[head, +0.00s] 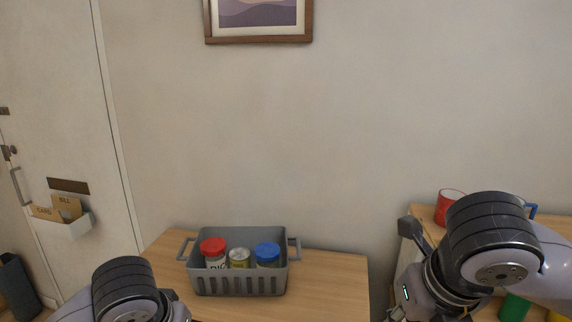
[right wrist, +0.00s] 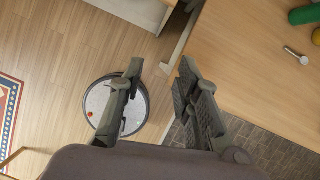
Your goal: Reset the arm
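My right gripper (right wrist: 161,70) is open in the right wrist view, its two dark fingers well apart with nothing between them. It hangs over the wood floor beside the edge of a wooden table. In the head view my right arm is bent at the right side, in front of a second wooden surface. My left arm shows only as a dark joint and pale link at the bottom left. My left gripper is out of frame.
A grey basket (head: 240,284) holding jars and a can stands on a wooden table (head: 335,296). A red mug (head: 451,203) and a green item (head: 514,307) are near my right arm. A metal bolt-like piece (right wrist: 297,56) lies on the tabletop (right wrist: 245,60). A round grey-topped object (right wrist: 98,103) is below.

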